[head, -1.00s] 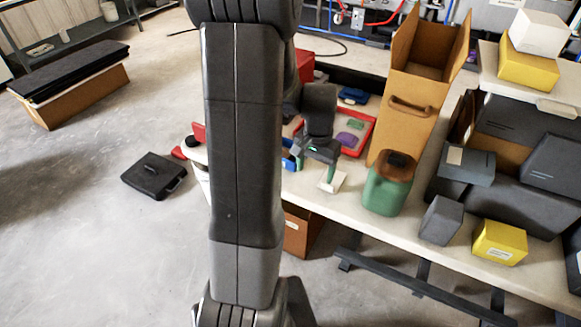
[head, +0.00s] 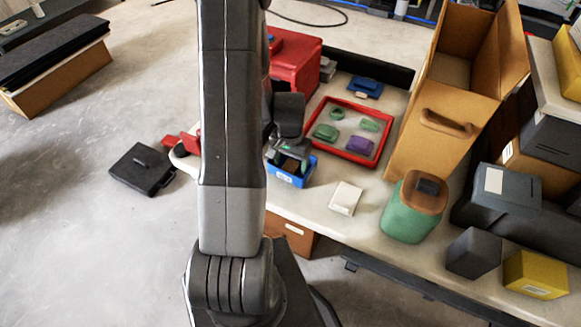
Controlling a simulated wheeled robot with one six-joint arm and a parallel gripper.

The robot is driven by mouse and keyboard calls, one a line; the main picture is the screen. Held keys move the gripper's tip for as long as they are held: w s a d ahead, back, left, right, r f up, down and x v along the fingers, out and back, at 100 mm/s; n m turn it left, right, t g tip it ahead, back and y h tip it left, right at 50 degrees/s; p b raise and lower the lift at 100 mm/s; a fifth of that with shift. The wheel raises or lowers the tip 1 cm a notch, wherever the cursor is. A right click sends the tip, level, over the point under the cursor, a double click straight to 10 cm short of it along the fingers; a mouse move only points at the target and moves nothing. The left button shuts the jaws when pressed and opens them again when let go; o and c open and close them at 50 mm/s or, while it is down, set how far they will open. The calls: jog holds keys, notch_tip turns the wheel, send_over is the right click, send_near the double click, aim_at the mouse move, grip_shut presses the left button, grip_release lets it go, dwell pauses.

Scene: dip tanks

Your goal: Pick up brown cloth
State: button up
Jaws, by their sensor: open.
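A small blue tub (head: 288,180) stands near the front left edge of the table. A dark brown patch (head: 291,164), which looks like the brown cloth, shows inside it; most of it is hidden by my gripper. My gripper (head: 289,161) is open and points down over the tub, its fingers on either side of the brown patch. I cannot tell whether the fingers touch the cloth.
A red tray (head: 345,155) holds several green pieces and a purple one. A white block (head: 345,198), a green canister (head: 408,215) with a brown top and a tall brown box (head: 430,135) stand to the right. A red box (head: 293,60) stands behind.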

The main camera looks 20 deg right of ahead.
aim_at(291, 166)
jog(key=shift+f, duration=0.6)
jog(key=c, duration=1.1)
jog(key=shift+o, duration=0.2)
jog(key=shift+r, duration=0.1)
notch_tip(291, 166, up, 10)
